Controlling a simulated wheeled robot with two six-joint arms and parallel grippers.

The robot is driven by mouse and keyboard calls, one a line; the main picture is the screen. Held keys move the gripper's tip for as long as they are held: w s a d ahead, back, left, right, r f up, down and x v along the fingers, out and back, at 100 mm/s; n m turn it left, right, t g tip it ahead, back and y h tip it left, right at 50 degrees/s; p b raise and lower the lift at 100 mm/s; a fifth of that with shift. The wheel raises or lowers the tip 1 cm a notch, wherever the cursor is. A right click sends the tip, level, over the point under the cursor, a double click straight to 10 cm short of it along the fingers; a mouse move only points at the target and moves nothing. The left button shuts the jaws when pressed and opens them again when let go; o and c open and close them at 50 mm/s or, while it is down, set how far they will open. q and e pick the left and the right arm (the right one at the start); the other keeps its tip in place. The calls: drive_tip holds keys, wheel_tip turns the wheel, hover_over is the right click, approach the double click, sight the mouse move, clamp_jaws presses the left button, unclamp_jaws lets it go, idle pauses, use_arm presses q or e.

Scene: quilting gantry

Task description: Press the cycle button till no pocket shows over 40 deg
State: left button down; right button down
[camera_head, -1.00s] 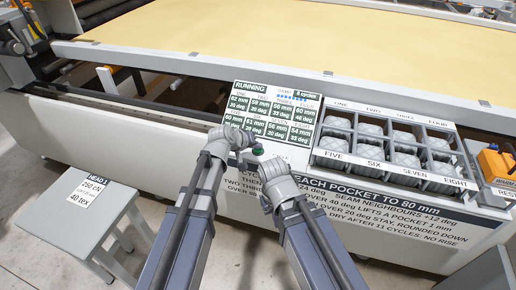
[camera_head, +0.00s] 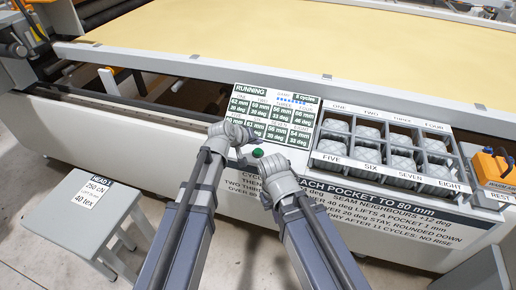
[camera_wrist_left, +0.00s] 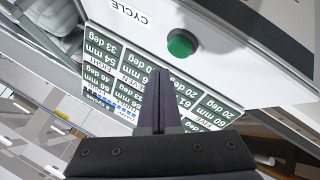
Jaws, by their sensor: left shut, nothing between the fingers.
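The green cycle button (camera_head: 257,153) sits at the panel's lower edge; it also shows in the left wrist view (camera_wrist_left: 181,44), beside the CYCLE label. My left gripper (camera_wrist_left: 161,78) is shut and empty, its tip over the readouts, apart from the button in that picture. In the head view the left gripper (camera_head: 240,148) is just left of the button. My right gripper (camera_head: 272,165) is just below right of the button; its fingers are hidden. The display panel (camera_head: 270,115) reads RUNNING. Pocket FOUR appears to show 46 deg; the other legible angles are lower.
A tray (camera_head: 385,150) of compartments labelled ONE to EIGHT holds grey pockets. An orange unit (camera_head: 492,165) stands at the right. A grey stool (camera_head: 75,225) with a HEAD 1 card is at the left. A yellowish quilt bed (camera_head: 300,45) lies behind.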

sight(257, 153)
use_arm(q)
wheel_tip(257, 153, up, 4)
drive_tip(key=p, duration=0.2)
drive_tip(key=shift+f+p, duration=0.2)
drive_tip(key=shift+p, duration=0.15)
drive_tip(key=shift+f, duration=0.1)
idle(0.8)
drive_tip(key=s+a+f+m+g+y, duration=0.2)
drive_tip(key=s, duration=0.6)
drive_tip(key=s+a+f+m+g+y, duration=0.1)
drive_tip(key=s+f+g+y, duration=0.1)
drive_tip(key=s, duration=0.7)
drive_tip(key=s+a+f+m+g+y, duration=0.2)
drive_tip(key=s+g, duration=0.1)
drive_tip(key=s, duration=0.5)
drive_tip(key=shift+s+a+f+m+g+y, duration=0.25)
drive_tip(key=shift+s+a+m+g+y, duration=0.05)
drive_tip(key=shift+s+g+y, duration=0.1)
idle(3.4)
